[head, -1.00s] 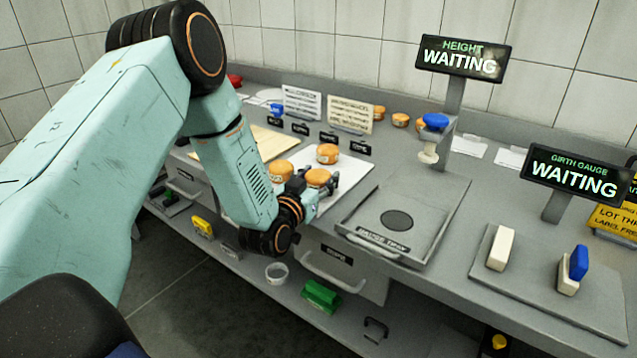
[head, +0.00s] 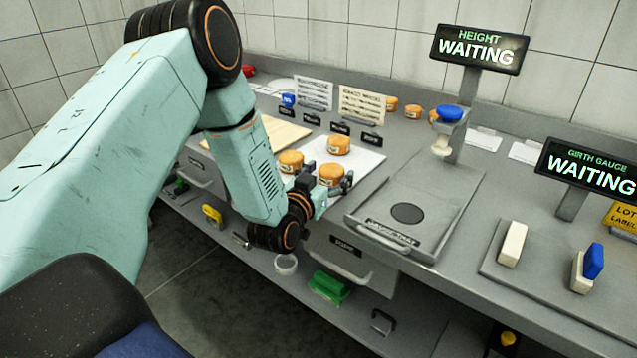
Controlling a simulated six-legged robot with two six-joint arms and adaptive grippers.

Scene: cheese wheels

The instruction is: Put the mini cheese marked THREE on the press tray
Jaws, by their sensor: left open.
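Three small orange cheeses sit on and by a white sheet: a back one (head: 338,145), a left one (head: 291,161) and a front one (head: 331,175). Any number marks on them are too small to read. My left gripper (head: 326,186) is open, with its fingers around or right beside the front cheese; I cannot tell whether they touch it. My right gripper is not in view.
The white sheet (head: 365,165) lies beside a wooden board (head: 285,133). A height post with a blue-topped plunger (head: 443,145) stands behind the press tray. The girth gauge (head: 512,245) is at right. Several more cheeses (head: 413,111) stand at the back wall.

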